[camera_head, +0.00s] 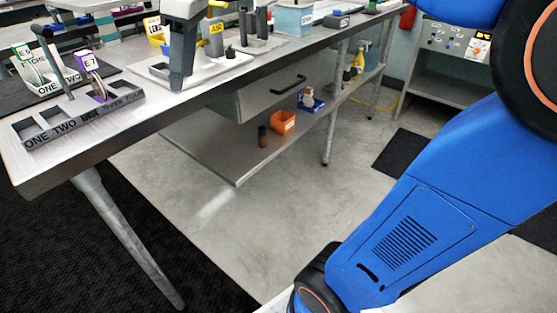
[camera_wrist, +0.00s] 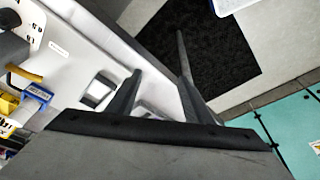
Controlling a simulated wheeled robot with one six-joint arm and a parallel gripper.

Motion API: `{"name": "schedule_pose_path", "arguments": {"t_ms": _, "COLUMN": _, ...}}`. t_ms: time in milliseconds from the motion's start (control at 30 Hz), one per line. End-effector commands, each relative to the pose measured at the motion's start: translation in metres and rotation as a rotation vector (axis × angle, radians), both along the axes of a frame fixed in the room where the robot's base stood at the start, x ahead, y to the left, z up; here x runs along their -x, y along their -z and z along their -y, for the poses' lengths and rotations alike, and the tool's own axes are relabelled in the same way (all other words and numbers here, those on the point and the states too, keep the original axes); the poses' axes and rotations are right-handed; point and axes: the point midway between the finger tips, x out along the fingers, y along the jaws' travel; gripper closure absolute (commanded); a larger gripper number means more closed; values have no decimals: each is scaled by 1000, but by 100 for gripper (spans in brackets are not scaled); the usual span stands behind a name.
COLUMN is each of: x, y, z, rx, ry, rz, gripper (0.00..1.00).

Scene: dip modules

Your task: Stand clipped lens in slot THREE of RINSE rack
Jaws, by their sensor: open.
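A dark grey rack (camera_head: 62,136) lies near the front left corner of the steel bench in the head view. Its front is lettered ONE, TWO, THREE, FOUR with a small unreadable word between. A round lens (camera_head: 98,87) with a purple clip (camera_head: 86,62) tagged E7 stands upright at this rack, right of the slots over ONE and TWO. It appears to be in the third slot, but its foot is partly hidden.
A second rack (camera_head: 45,88), with a green-clipped lens, stands behind. A grey post with a dark top rises near both racks. A white-based apparatus (camera_head: 200,68) stands to the right on the bench (camera_head: 150,112). A shelf with an orange bin (camera_head: 283,121) lies below.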

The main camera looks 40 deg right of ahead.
Motion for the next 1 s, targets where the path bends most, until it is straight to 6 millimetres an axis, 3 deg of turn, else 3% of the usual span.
{"name": "schedule_pose_path", "arguments": {"t_ms": 33, "x": 16, "y": 13, "z": 11, "rx": 3, "ry": 68, "rz": 5, "gripper": 54}}
{"name": "schedule_pose_path", "arguments": {"t_ms": 300, "x": 85, "y": 93, "z": 60, "rx": -2, "ry": 436, "rz": 40, "gripper": 54}}
{"name": "schedule_pose_path", "arguments": {"t_ms": 600, "x": 157, "y": 190, "z": 100, "rx": -35, "ry": 789, "rz": 95, "gripper": 54}}
{"name": "schedule_pose_path", "arguments": {"t_ms": 800, "x": 179, "y": 225, "z": 111, "rx": -55, "ry": 906, "rz": 118, "gripper": 54}}
{"name": "schedule_pose_path", "arguments": {"t_ms": 1000, "x": 183, "y": 231, "z": 112, "rx": -59, "ry": 927, "rz": 122, "gripper": 54}}
